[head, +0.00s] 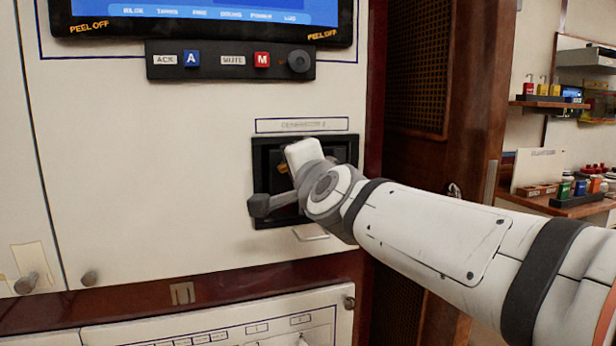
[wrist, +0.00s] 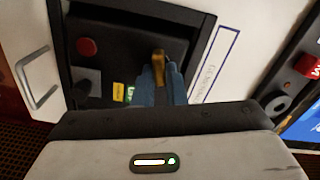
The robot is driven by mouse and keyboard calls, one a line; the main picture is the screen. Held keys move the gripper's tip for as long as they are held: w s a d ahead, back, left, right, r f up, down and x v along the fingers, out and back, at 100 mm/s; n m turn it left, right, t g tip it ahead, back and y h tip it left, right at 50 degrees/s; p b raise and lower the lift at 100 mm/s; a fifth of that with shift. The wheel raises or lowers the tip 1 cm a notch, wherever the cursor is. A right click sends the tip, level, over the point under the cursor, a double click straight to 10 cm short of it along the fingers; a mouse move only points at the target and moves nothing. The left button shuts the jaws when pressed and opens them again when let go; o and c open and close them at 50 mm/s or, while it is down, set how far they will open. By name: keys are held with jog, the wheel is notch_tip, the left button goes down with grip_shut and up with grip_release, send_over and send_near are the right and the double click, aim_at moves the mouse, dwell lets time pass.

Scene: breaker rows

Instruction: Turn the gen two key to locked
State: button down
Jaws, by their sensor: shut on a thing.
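The Generator 2 panel is a black recessed box (head: 343,150) in the cream wall, under a label plate; it also shows in the wrist view (wrist: 130,12). The gold key (wrist: 159,56) stands out of this panel, close to the label side. My gripper (wrist: 160,72) is shut on the key, with its blue fingertips on both sides of it. In the head view my wrist and hand cover most of the panel. The key's slot is hidden by the fingers, and I cannot read which marking the key points to.
A red button (wrist: 86,47) and small yellow (wrist: 118,89) and green labels sit beside the key. A metal pull handle (head: 310,234) is below the panel. A strip with A and M buttons (head: 230,61) and a screen are above. Shelves (head: 560,102) stand far right.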

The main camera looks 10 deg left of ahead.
jog(key=shift+d+m+b, duration=0.1)
jog(key=shift+m+b, duration=0.4)
jog(key=shift+m, duration=1.2)
jog(key=c, duration=1.5)
grip_release()
jog(key=shift+w+f, duration=0.1)
